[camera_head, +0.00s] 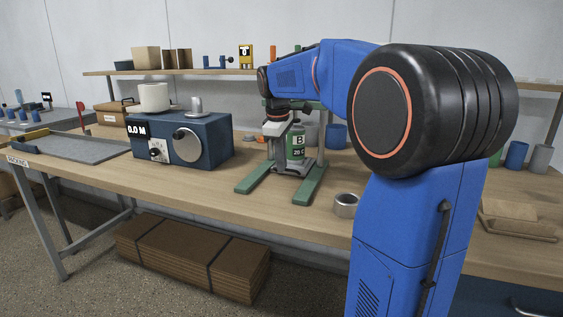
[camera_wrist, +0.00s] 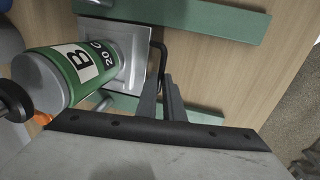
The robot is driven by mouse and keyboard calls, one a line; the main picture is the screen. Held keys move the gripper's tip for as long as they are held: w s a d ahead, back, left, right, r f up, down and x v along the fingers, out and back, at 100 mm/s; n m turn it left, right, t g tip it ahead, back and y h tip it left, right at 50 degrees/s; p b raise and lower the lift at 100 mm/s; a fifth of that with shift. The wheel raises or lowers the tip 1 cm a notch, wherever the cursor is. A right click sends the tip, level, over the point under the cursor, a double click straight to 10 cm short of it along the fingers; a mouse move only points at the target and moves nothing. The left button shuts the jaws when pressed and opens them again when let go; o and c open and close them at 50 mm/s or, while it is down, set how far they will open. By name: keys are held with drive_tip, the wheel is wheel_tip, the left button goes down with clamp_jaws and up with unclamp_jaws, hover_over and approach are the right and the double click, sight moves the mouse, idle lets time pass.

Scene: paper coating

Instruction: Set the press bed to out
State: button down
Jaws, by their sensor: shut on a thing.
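The press has two green feet (camera_head: 258,176), which also show in the wrist view (camera_wrist: 190,16). Its grey bed plate (camera_wrist: 133,75) lies between the feet, and a green can marked "B 20 C" (camera_head: 297,142) stands upright on or over it. The can also fills the left of the wrist view (camera_wrist: 75,72). A dark bent handle (camera_wrist: 159,58) is at the plate's edge. My gripper (camera_wrist: 163,88) has its fingers close together at this handle, shut on it. In the head view, my wrist hides part of the press, and the fingertips are hard to make out.
A blue machine with a dial (camera_head: 180,137) stands left of the press. A metal ring (camera_head: 346,204) lies to the right on the bench (camera_head: 190,192). Blue cups (camera_head: 337,134) stand behind. Bare bench lies in front of the blue machine. Flat cardboard (camera_head: 195,255) is stacked below.

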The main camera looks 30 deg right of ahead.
idle(0.8)
drive_tip(key=s+a, duration=0.3)
drive_tip(key=a, duration=0.1)
drive_tip(key=s+a, duration=0.3)
drive_tip(key=a, duration=0.1)
drive_tip(key=s+a, duration=0.4)
drive_tip(key=a, duration=0.1)
drive_tip(key=shift+s, duration=0.1)
drive_tip(key=c, duration=1.9)
unclamp_jaws()
drive_tip(key=shift+r, duration=0.15)
wheel_tip(320, 180, up, 17)
drive_tip(key=s+a, duration=0.2)
drive_tip(key=shift+a, duration=0.25)
drive_tip(key=s+f+m+t, duration=0.1)
drive_tip(key=s+f+m, duration=0.1)
drive_tip(key=s+f, duration=0.4)
drive_tip(key=s+f+m+t+y, duration=0.1)
drive_tip(key=s+f+m, duration=0.2)
drive_tip(key=f, duration=1.2)
drive_tip(key=s+f+m+t, duration=0.1)
drive_tip(key=s+f+m, duration=0.1)
drive_tip(key=s+f, duration=0.7)
wheel_tip(320, 180, down, 3)
drive_tip(key=shift+s+r+m+t+y, duration=0.15)
drive_tip(key=shift+s+m+t+y, duration=0.15)
drive_tip(key=shift+m, duration=0.1)
